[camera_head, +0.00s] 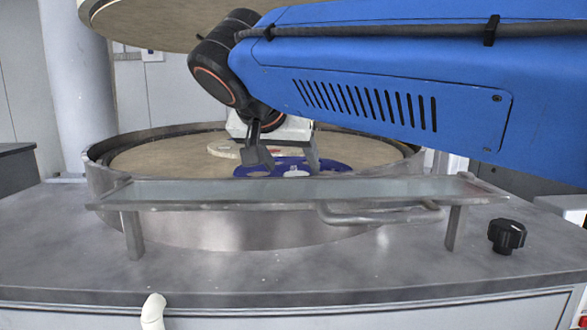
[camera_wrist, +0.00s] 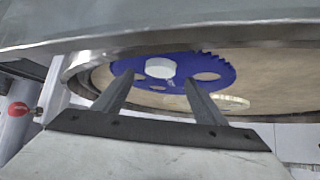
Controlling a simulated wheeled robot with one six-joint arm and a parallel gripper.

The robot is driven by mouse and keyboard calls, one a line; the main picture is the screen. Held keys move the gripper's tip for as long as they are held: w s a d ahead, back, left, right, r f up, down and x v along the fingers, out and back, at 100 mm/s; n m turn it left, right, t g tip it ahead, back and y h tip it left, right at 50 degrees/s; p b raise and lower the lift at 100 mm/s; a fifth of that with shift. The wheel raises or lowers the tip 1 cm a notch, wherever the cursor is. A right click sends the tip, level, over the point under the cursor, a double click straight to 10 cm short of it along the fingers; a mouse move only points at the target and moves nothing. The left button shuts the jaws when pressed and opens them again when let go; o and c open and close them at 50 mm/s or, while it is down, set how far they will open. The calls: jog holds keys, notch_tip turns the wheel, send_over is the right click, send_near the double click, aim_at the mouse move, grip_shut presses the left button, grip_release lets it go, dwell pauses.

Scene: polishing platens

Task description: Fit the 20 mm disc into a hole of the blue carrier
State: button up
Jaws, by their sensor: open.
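The blue toothed carrier (camera_head: 250,170) lies on the lower platen (camera_head: 130,160), partly behind the front glass shelf; it also shows in the wrist view (camera_wrist: 187,64). It has several round holes. A white disc (camera_wrist: 160,67) is at the carrier, with its side edge visible; it shows small in the head view (camera_head: 296,174). I cannot tell whether it sits in a hole or on top. My gripper (camera_head: 287,160) is open above the carrier. In the wrist view its fingertips (camera_wrist: 158,78) are apart, with the disc between and beyond them. Nothing is held.
A cream carrier (camera_head: 225,150) with a red mark lies behind the blue one. The glass shelf (camera_head: 300,190) crosses in front of the platen's raised rim (camera_head: 100,165). The upper platen (camera_head: 170,20) hangs overhead. A black knob (camera_head: 507,236) is at the front right.

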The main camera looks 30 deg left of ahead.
jog(key=v, duration=1.4)
jog(key=shift+s, duration=0.1)
